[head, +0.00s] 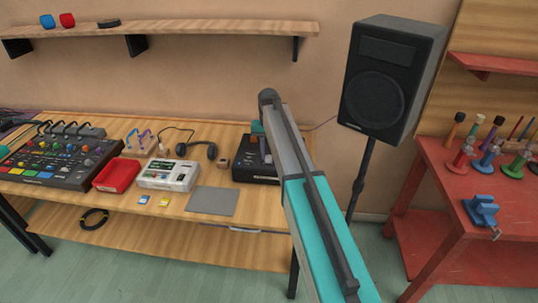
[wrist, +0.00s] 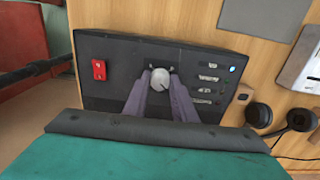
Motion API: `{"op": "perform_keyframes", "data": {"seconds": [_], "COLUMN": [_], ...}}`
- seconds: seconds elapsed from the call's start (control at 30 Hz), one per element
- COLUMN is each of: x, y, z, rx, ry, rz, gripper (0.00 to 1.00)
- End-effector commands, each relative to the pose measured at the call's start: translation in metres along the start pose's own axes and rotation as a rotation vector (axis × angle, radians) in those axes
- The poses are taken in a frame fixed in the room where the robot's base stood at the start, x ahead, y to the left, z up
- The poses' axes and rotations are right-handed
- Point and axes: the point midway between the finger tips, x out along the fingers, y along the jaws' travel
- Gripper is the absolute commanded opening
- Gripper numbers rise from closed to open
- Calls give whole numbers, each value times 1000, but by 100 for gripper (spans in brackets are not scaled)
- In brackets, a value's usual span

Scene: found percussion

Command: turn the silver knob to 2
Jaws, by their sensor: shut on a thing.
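The silver knob (wrist: 161,77) sits on the face of a black box (wrist: 120,58) in the wrist view. My gripper (wrist: 160,82) has its two grey-purple fingers on either side of the knob, shut on it. The knob's pointer and its scale marks are too small to read, so I cannot tell its setting. In the head view the black box (head: 241,172) stands on the wooden bench, partly behind my arm. The knob and fingertips are hidden there.
A red switch (wrist: 99,70) is on the box beside the knob, with small labelled lights on the other side. On the bench are headphones (head: 196,149), a grey mat (head: 212,201), a white device (head: 168,176) and a red tray (head: 117,175). A speaker (head: 390,80) stands behind.

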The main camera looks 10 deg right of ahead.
Motion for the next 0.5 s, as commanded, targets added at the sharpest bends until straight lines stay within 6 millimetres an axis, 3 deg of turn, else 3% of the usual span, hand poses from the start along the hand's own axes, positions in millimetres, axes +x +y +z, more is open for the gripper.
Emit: {"op": "perform_keyframes", "data": {"seconds": [0.03, 0.07, 0.17, 0.5], "x": [1, 1, 1, 0], "y": [0, 0, 0, 0], "z": [2, 2, 1, 0], "rx": [0, -1, -1, -2], "ry": [-4, -4, -4, -1], "rz": [2, 2, 1, 1], "gripper": [2, 26, 43, 43]}}
